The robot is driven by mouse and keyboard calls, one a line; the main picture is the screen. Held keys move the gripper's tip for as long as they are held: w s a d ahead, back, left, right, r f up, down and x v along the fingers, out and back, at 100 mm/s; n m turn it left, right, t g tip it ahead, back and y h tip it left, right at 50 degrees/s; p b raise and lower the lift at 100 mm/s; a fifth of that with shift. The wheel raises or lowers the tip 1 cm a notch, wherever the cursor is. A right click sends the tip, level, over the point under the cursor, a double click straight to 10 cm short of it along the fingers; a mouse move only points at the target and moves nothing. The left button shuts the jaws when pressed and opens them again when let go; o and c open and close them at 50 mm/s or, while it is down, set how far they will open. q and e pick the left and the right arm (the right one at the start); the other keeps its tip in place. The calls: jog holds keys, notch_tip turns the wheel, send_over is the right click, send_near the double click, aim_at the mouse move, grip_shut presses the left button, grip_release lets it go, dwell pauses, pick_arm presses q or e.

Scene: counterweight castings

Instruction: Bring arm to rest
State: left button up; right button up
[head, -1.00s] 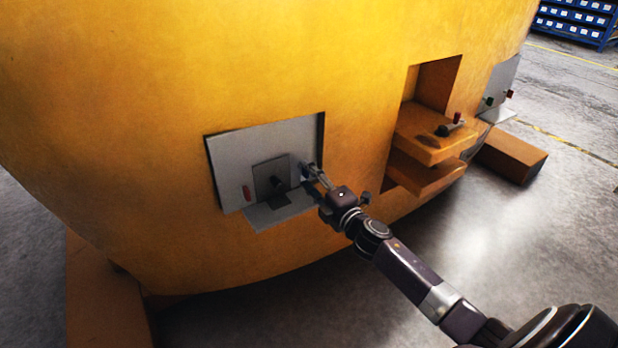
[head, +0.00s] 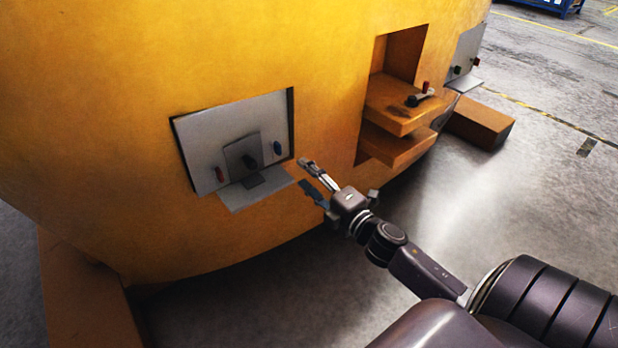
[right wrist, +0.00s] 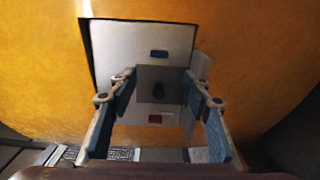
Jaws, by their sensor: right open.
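My right gripper (head: 309,175) is open and empty, in front of the yellow casting (head: 240,60) and just right of a grey panel (head: 203,146) set in a recess. The panel carries a red piece (head: 219,173), a blue piece (head: 277,149) and a dark grey plate with a black knob (head: 249,161). A grey ledge (head: 262,191) sticks out below it. In the right wrist view the open fingers (right wrist: 160,115) frame the panel (right wrist: 118,50), with a gap between. My left gripper is not in view.
To the right, an orange shelf (head: 393,110) juts from a second recess and bears a small red-and-black piece (head: 422,95). Further right are another grey panel (head: 466,50) and an orange block (head: 480,122) on the floor. The grey floor (head: 540,210) at right is clear.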

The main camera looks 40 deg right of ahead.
jog(key=shift+s, duration=0.35)
dwell(0.3)
